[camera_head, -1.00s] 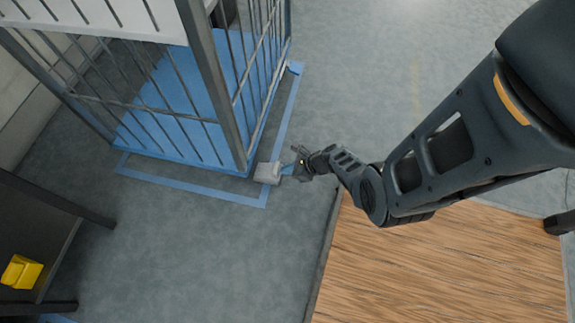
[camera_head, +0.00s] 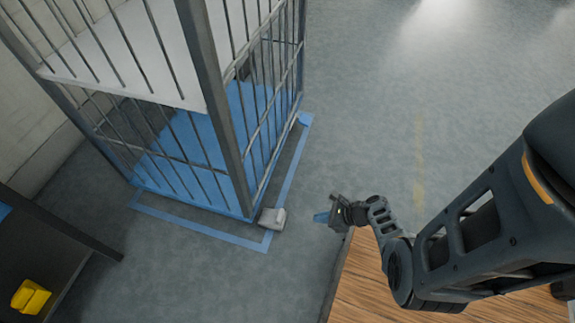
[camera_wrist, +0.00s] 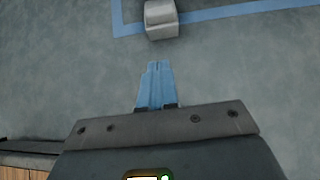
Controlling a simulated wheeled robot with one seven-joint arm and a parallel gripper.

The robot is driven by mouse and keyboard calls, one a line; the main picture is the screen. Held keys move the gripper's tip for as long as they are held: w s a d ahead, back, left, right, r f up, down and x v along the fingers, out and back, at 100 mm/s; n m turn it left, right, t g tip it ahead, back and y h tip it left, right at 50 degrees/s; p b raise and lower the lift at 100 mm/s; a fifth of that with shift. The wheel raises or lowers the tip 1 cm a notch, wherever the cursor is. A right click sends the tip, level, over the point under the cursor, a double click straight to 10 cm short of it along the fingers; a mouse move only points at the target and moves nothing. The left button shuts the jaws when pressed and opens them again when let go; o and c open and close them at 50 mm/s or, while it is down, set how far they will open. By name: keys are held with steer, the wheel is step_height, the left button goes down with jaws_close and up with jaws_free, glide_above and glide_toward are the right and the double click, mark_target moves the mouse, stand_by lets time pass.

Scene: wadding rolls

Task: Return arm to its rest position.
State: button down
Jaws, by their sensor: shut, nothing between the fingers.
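My gripper (camera_head: 322,217) is at the end of my dark arm, right of the barred cage in the head view. Its blue fingers are together and empty, and they also show in the wrist view (camera_wrist: 156,86). The gripper is above the grey floor, near the corner of a wooden surface. A pale grey block (camera_head: 272,218) lies at the cage's near corner, by the blue floor tape, apart from the fingers. The same block shows beyond the fingertips in the wrist view (camera_wrist: 161,19). My arm reaches in from the right side.
The barred cage (camera_head: 215,100) with a blue floor stands at upper left, with blue tape (camera_head: 208,234) around it. A wooden surface (camera_head: 350,290) lies below my arm. A dark table (camera_head: 60,228) with a yellow item (camera_head: 30,296) is at lower left. Grey floor at upper right is clear.

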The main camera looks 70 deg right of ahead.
steer(key=s+a+n+g+h, duration=0.1)
steer(key=s+a+n+g, duration=0.2)
steer(key=s+a+n, duration=0.4)
step_height(320, 180, up, 12)
steer(key=s+a+n+h, duration=0.1)
steer(key=a+n+h, duration=0.2)
steer(key=n, duration=0.8)
steer(key=w+a+r+n+t+y, duration=0.1)
steer(key=a+r+n+t, duration=0.4)
steer(key=r, duration=0.7)
steer(key=w+a+r+n+t+y, duration=0.1)
steer(key=a+r+n, duration=0.2)
steer(key=r+n, duration=0.7)
steer(key=w+a+r+n+t+y, duration=0.1)
steer(key=a+r+n+t, duration=0.2)
steer(key=r, duration=1.2)
step_height(320, 180, up, 23)
steer(key=m+p, duration=0.1)
steer(key=p, duration=2.3)
steer(key=shift+s+a+r, duration=0.15)
steer(key=shift+a+r, duration=0.05)
